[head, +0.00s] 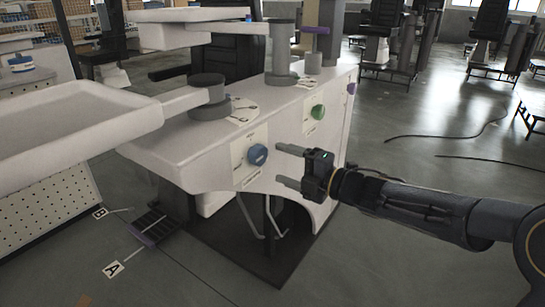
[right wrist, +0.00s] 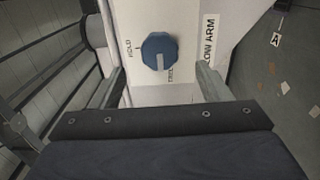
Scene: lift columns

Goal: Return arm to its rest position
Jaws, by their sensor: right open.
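A white console (head: 185,155) carries a blue knob (head: 257,154) on its front panel. The same blue knob shows in the right wrist view (right wrist: 159,50); its white mark points down toward a small label, with "HOLD" at upper left and "LOW ARM" (right wrist: 208,40) at right. The low arm's white tray (head: 75,125) extends left from a dark round pivot (head: 208,97) on the console. An upper white arm (head: 215,27) sits on a taller grey pivot (head: 282,50). My right gripper (head: 279,164) is open and empty, its fingers apart in front of the blue knob. My left gripper is not in view.
A green knob (head: 318,111) and a purple knob (head: 351,88) sit farther along the console. A foot pedal (head: 152,226) lies on the floor near floor labels A and B. Dark chairs (head: 490,40) and cables stand at the back right. The floor at right is mostly clear.

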